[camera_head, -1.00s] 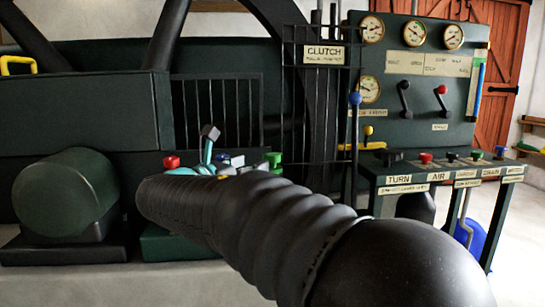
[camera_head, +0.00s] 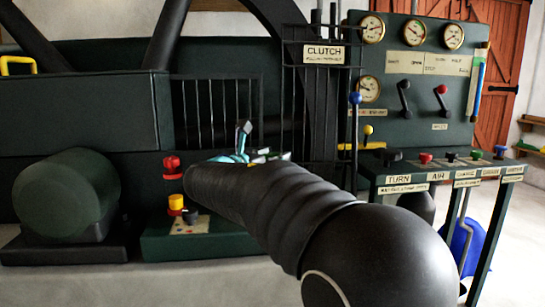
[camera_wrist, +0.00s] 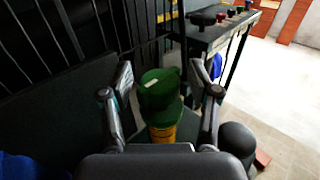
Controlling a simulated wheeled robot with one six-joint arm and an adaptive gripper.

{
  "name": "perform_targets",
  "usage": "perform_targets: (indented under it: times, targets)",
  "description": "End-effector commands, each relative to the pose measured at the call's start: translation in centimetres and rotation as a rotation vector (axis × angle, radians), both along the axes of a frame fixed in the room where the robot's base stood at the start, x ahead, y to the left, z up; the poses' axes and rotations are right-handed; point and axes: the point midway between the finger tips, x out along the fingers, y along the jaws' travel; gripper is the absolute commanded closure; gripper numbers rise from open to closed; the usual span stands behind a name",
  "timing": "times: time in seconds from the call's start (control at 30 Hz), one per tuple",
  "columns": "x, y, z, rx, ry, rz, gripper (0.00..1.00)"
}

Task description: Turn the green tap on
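The green tap (camera_wrist: 160,90) is a round green knob with a white mark on its top, above a yellow stem. It stands between the two fingers of my gripper (camera_wrist: 161,74) in the wrist view. The fingers are spread to its left and right, with a visible gap on each side. In the head view my arm hides the green tap, and only a small grey and teal part of my gripper (camera_head: 243,138) shows above the arm.
A red tap (camera_head: 172,164) and a yellow tap (camera_head: 177,202) stand left of my arm. A barred guard with a CLUTCH sign (camera_head: 323,54) rises behind. A lever desk (camera_head: 400,180) stands at right. A black rounded thing (camera_wrist: 238,140) is close at right in the wrist view.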

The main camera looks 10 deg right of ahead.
Motion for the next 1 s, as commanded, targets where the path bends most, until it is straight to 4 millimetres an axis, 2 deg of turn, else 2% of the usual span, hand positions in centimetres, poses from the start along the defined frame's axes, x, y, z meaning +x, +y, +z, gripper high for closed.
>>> perform_targets:
  times: [0.03, 0.2, 0.57, 0.77, 1.0]
  targets:
    - [0.00, 0.01, 0.00, 0.000, 0.000, 0.000, 0.56]
    - [-0.01, 0.02, 0.00, 0.000, 0.000, 0.000, 0.97]
    - [-0.01, -0.10, -0.02, 0.001, -0.001, 0.042, 0.97]
    - [-0.06, -0.19, -0.14, 0.001, -0.004, 0.153, 0.97]
    - [-0.09, -0.29, -0.35, -0.001, -0.005, 0.362, 0.97]
